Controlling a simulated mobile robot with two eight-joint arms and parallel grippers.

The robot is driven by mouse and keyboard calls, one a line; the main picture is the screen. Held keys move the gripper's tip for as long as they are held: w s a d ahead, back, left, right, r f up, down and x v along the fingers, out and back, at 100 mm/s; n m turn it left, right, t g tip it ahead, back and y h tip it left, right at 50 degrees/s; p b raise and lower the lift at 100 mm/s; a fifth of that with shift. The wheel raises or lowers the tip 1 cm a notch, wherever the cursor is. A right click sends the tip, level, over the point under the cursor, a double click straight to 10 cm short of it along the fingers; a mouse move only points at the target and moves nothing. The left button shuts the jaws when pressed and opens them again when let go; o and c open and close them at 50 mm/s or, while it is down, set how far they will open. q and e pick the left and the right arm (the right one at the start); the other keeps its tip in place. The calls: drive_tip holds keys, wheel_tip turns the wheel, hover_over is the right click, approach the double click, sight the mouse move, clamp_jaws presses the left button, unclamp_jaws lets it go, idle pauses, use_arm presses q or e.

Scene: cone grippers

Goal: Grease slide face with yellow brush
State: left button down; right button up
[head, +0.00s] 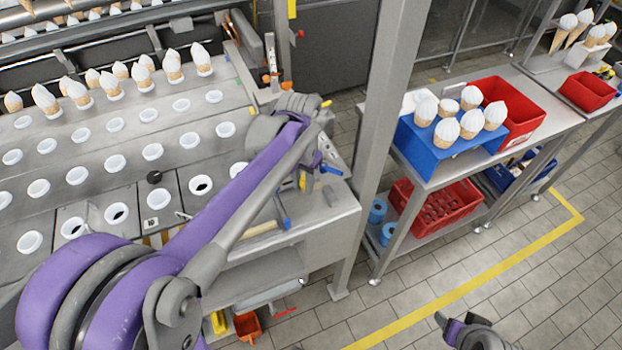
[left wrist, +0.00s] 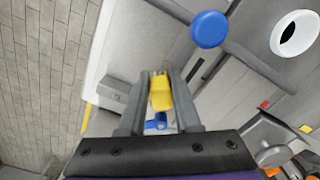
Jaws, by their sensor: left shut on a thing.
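My left gripper (left wrist: 161,88) is shut on a yellow piece, which I take to be the yellow brush (left wrist: 160,95). Its bristles cannot be made out. In the head view a small yellow part of the brush (head: 302,182) shows below my left wrist, over the right end of the machine's table; the fingers are mostly hidden by the arm. I cannot tell for sure which surface is the slide face. My right gripper (head: 455,326) shows only in part at the bottom edge of the head view, over the floor, away from the machine.
A grey block (left wrist: 113,88) lies near the gripper, and a blue round knob (left wrist: 208,29) is close by. The metal table (head: 325,222) ends at right beside a grey post (head: 378,120).

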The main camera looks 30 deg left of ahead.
use_arm(q)
drive_tip(key=shift+s+a, duration=0.6)
drive_tip(key=shift+s, duration=0.15)
wheel_tip(320, 180, up, 6)
drive_tip(key=p, duration=0.3)
use_arm(e)
drive_tip(key=r, duration=0.1)
drive_tip(key=w+r, duration=0.1)
drive_tip(key=r, duration=0.1)
drive_tip(key=w+r, duration=0.1)
drive_tip(key=shift+r, duration=0.3)
drive_tip(key=shift+s, duration=0.1)
use_arm(q)
wheel_tip(320, 180, up, 3)
drive_tip(key=shift+w+r+p, duration=0.1)
drive_tip(key=shift+p, duration=0.7)
use_arm(e)
drive_tip(key=shift+w+r+t, duration=0.15)
drive_tip(key=shift+w+r, duration=0.15)
drive_tip(key=shift+r, duration=0.25)
drive_tip(key=shift+w+r+t, duration=0.15)
drive_tip(key=shift+w+r, duration=0.15)
drive_tip(key=shift+r, duration=0.2)
